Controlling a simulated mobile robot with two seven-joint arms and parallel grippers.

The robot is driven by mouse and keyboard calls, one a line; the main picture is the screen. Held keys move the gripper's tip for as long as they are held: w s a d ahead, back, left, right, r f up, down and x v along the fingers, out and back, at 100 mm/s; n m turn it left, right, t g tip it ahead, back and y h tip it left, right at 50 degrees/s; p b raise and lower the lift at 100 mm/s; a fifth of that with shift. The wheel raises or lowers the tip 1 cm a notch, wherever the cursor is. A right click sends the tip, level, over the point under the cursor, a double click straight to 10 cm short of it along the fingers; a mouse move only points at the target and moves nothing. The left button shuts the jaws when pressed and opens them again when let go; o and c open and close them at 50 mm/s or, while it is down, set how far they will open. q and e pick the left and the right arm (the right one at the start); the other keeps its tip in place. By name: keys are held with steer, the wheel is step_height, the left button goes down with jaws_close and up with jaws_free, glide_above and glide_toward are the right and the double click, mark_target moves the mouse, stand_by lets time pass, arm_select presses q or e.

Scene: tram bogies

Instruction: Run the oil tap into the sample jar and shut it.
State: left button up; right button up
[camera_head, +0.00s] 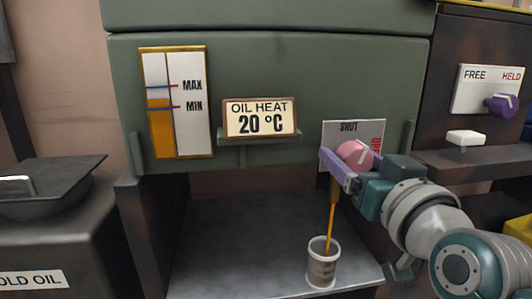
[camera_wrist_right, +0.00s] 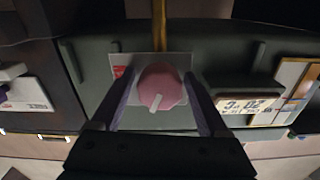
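The pink tap knob (camera_head: 354,153) is on a white plate (camera_head: 341,134) marked SHUT at the top, with a red word at its right partly hidden. Its white pointer leans up and right in the head view. My right gripper (camera_head: 348,164) is at the knob; in the wrist view its two fingers (camera_wrist_right: 160,92) stand on either side of the knob (camera_wrist_right: 160,84), seemingly against it. An amber oil stream (camera_head: 331,222) falls from below the tap into the sample jar (camera_head: 321,270). The jar stands upright on the grey shelf; its fill level is unclear. My left gripper is out of view.
A level gauge (camera_head: 176,102) shows amber slightly above MIN. A sign (camera_head: 260,118) reads OIL HEAT 20 °C. A dark pan (camera_head: 48,184) sits left above an OLD OIL label (camera_head: 30,280). A purple knob (camera_head: 500,104) is right on a FREE/HELD plate. The shelf (camera_head: 230,250) left of the jar is clear.

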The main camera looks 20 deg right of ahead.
steer(key=shift+o, duration=0.4)
steer(key=shift+s+a, duration=0.1)
steer(key=shift+s, duration=0.2)
steer(key=p+v, duration=0.3)
steer(key=v, duration=0.6)
steer(key=shift+p, duration=0.4)
steer(key=shift+s, duration=0.1)
stand_by(0.7)
